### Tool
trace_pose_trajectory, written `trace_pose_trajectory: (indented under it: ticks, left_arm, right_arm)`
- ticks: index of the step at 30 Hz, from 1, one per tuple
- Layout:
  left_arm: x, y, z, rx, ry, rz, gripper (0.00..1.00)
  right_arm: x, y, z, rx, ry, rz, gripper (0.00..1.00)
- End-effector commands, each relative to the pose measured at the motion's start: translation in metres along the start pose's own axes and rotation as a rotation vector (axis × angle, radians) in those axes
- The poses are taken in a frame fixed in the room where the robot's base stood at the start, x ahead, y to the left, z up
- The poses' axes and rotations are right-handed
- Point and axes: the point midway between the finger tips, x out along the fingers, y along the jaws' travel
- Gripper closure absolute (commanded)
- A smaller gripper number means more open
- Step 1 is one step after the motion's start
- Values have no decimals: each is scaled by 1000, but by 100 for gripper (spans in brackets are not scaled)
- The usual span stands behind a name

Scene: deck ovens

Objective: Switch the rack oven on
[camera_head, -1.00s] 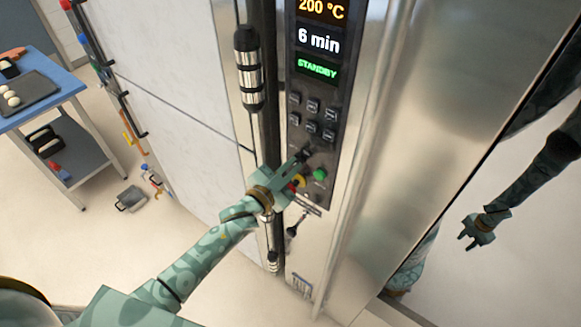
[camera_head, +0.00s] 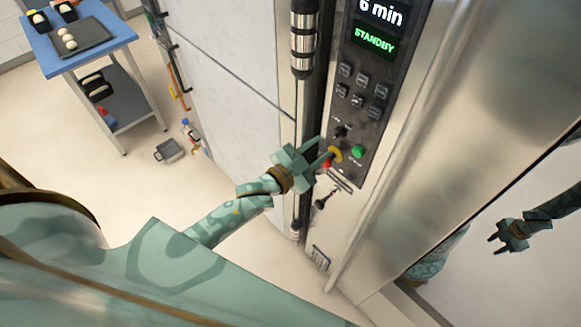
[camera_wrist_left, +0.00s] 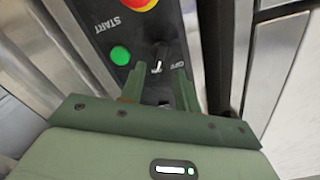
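The rack oven's control panel (camera_head: 370,100) shows a green STANDBY readout under "6 min". My left gripper (camera_head: 320,152) is open and empty just in front of the panel, left of and below the switch. In the left wrist view its fingers (camera_wrist_left: 160,78) are apart, with the switch just beyond the tips. My right gripper is not in view.
A red and yellow stop button (camera_head: 334,154) is close to my left fingertips. A vertical door handle (camera_head: 303,40) stands left of the panel. A blue table (camera_head: 110,45) with a tray is at the far left. A teal arm, apparently a reflection, shows at the right.

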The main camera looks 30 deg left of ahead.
Motion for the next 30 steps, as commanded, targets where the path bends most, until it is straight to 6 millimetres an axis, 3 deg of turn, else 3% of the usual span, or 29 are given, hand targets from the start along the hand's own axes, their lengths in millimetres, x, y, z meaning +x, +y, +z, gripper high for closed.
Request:
trace_pose_trajectory:
  ticks: [6,13,18,30]
  left_arm:
    - [-62,1,1,0,-2,2,68]
    - [-104,1,1,0,-2,1,68]
    - [-114,0,0,0,0,0,68]
    - [-114,0,0,0,0,0,68]
  right_arm:
    - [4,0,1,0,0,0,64]
    - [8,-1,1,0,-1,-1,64]
    - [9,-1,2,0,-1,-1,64]
    - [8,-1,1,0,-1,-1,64]
